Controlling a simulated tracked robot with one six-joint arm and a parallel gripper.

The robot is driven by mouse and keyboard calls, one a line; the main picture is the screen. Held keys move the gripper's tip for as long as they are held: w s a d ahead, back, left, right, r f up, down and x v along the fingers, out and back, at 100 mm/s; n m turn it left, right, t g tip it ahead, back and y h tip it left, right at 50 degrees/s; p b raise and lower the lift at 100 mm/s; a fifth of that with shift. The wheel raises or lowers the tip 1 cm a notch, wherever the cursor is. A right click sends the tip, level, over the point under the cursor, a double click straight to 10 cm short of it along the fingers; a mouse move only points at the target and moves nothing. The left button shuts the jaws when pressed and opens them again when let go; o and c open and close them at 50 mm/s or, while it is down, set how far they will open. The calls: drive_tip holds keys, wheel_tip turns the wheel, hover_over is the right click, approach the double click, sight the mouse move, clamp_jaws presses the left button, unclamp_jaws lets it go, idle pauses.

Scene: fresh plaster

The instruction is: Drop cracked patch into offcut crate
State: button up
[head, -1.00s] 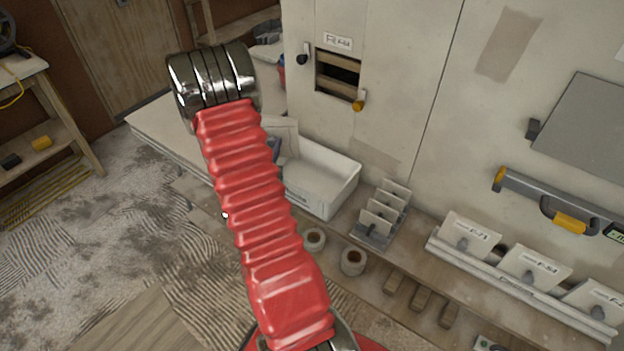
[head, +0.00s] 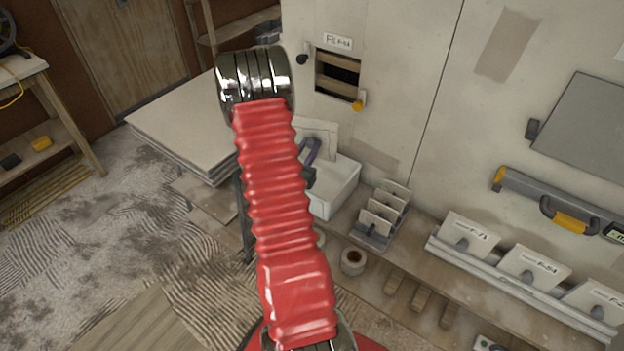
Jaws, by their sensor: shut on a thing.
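The offcut crate (head: 338,197) is the white open box on the ledge against the wall, in the middle of the head view. My red-sleeved arm hides its left part. My gripper (head: 310,150) shows only partly, just right of my arm. It is shut on a pale flat panel, the cracked patch (head: 321,130), held upright over the back part of the crate. No crack is discernible at this size. I cannot tell how high the patch is above the crate floor.
A rack of small upright plates (head: 383,215) stands close right of the crate. A tape roll (head: 353,261) lies in front. Stacked boards (head: 180,125) lie to the left.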

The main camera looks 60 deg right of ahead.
drive_tip(key=shift+f, duration=2.55)
drive_tip(key=o, duration=1.1)
drive_tip(key=shift+c, duration=0.2)
drive_tip(key=a, duration=1.3)
drive_tip(key=shift+s+a, duration=0.4)
drive_tip(key=shift+s, duration=0.05)
